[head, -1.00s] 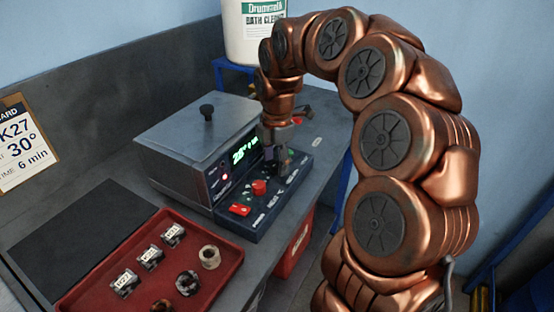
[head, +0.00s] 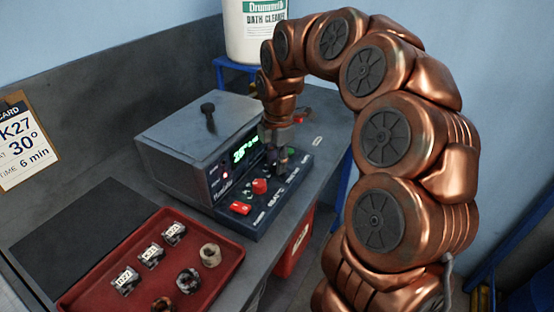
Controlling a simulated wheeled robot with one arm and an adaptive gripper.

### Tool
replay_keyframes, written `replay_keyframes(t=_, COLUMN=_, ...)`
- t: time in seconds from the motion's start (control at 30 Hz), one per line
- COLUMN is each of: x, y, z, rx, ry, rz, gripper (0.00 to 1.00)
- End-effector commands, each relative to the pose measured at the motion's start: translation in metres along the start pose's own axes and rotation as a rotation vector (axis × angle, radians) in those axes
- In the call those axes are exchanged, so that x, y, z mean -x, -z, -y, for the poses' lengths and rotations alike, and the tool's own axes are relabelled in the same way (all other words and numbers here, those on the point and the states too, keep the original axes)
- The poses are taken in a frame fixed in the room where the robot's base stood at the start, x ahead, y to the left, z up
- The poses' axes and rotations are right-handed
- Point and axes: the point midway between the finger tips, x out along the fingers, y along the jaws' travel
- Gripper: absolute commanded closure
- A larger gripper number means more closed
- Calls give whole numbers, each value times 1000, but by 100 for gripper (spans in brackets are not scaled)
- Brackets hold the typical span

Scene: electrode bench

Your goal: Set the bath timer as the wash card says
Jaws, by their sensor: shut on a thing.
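The wash card (head: 22,145) hangs on the wall at the left and reads K27, 30°, TIME 6 min; its left edge is cut off. The grey bath (head: 195,145) stands on the bench with its lid on. Its green display (head: 243,149) is lit, partly hidden by my gripper, and too small to read surely. The control panel (head: 262,222) in front has a red knob (head: 260,186) and a red switch (head: 240,208). My gripper (head: 277,163) points down at the panel's far part, shut on a dark knob (head: 281,167) that it mostly hides.
A red tray (head: 88,292) at the front holds several labelled clamps and ring parts. A dark mat (head: 85,232) lies left of the bath. A white cleaner tub (head: 256,30) stands behind on a blue stand. Small items lie on the bench behind my gripper.

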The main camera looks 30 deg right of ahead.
Motion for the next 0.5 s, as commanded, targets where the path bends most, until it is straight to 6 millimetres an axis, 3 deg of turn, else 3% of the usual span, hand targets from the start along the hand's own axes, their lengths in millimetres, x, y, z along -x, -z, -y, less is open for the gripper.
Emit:
replay_keyframes(t=0.27, x=0, y=1, z=-2, rx=-40, ry=-7, rz=8, gripper=100)
replay_keyframes(t=0.5, x=-1, y=1, z=-4, rx=-177, ry=-9, rz=14, gripper=100)
